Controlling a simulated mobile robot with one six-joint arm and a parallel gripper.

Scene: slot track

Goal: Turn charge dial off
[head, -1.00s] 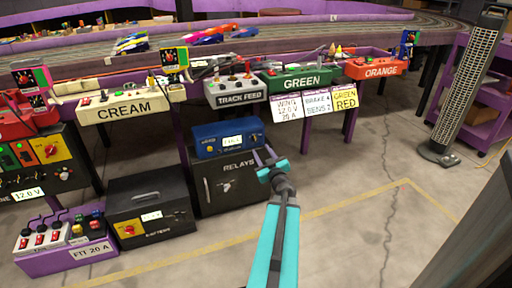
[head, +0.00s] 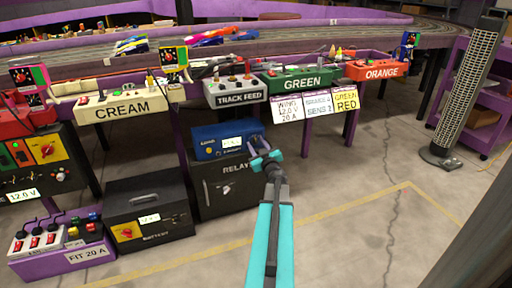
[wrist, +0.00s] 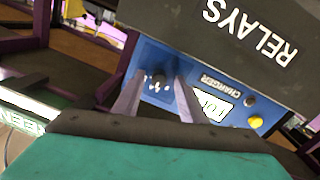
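The blue charger (head: 205,140) sits on top of the dark relays box (head: 215,190). It also shows upside down in the wrist view (wrist: 190,98), with the word CHARGER, a lit display (wrist: 208,102) and a yellow knob (wrist: 255,121). A small dark dial (wrist: 157,81) is on the charger's face. My gripper (wrist: 160,78) is open, its purple fingers on either side of the dial in the picture; I cannot tell whether they touch it. In the head view my gripper (head: 262,155) is at the charger's right end and hides the dial.
The track table stands above, with cream (head: 122,108), track feed (head: 237,93) and green (head: 300,80) boxes along its edge. A battery box (head: 150,208) and a purple switch box (head: 60,258) stand left. The floor to the right is open up to a tower heater (head: 465,90).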

